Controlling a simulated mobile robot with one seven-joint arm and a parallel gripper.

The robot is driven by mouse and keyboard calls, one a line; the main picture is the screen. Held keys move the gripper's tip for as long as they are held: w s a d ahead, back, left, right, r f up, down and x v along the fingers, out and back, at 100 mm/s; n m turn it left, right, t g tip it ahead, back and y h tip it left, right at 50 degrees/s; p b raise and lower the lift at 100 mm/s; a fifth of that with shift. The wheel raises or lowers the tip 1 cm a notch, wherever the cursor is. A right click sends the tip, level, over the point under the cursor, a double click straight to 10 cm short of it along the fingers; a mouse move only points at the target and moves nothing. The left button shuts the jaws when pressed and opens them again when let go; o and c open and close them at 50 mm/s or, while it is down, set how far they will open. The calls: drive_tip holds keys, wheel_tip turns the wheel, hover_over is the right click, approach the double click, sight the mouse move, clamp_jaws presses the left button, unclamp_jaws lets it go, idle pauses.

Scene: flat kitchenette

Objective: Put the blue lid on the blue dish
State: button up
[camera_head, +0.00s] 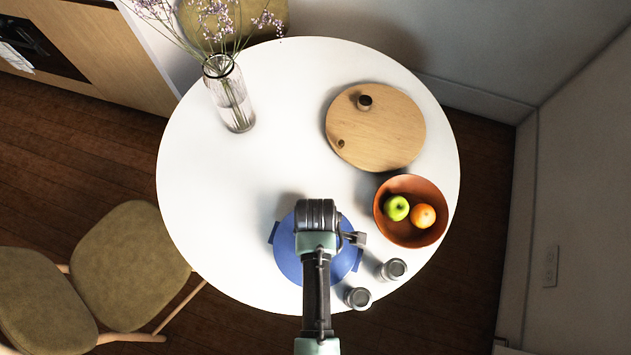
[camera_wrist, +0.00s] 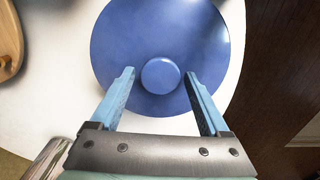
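The blue lid (camera_wrist: 125,40) is a round disc with a round knob (camera_wrist: 160,76) at its centre, filling the upper middle of the wrist view. My gripper (camera_wrist: 160,73) is open over it. Its two fingers are spread on either side of the knob, with gaps visible, and hold nothing. In the head view, a blue round shape with tab handles, consistent with the blue dish (camera_head: 273,234), is beneath my arm near the table's front edge. My arm hides its middle, and I cannot tell how the lid and dish sit against each other.
A terracotta bowl (camera_head: 383,222) with an apple and an orange stands to the right. Two small shakers (camera_head: 392,269) (camera_head: 357,298) stand close to the blue dish. A wooden board (camera_head: 375,130) and a flower vase (camera_head: 232,100) are farther back. The table's (camera_head: 240,165) left middle is clear.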

drive_tip(key=shift+o, duration=0.9)
wheel_tip(320, 180, up, 12)
drive_tip(key=w+r+m+t, duration=0.4)
drive_tip(key=w+r+t, duration=0.3)
drive_tip(key=w+r, duration=0.7)
drive_tip(key=w+r+m+t, duration=0.2)
drive_tip(key=w+r+t, duration=0.2)
drive_tip(key=r, duration=0.5)
drive_tip(key=w+r+m+t, duration=0.1)
drive_tip(key=w+r+t, duration=0.25)
drive_tip(key=r, duration=0.45)
wheel_tip(320, 180, up, 19)
drive_tip(key=s+m+t+b, duration=0.1)
drive_tip(key=s+m+t, duration=0.1)
drive_tip(key=m+t, duration=0.3)
drive_tip(key=s+r+m+t, duration=0.1)
drive_tip(key=s+r+t, duration=0.3)
drive_tip(key=r, duration=0.4)
drive_tip(key=s+r+m+t, duration=0.1)
drive_tip(key=s+r+t, duration=0.3)
drive_tip(key=s+r, duration=0.2)
drive_tip(key=shift+r, duration=0.95)
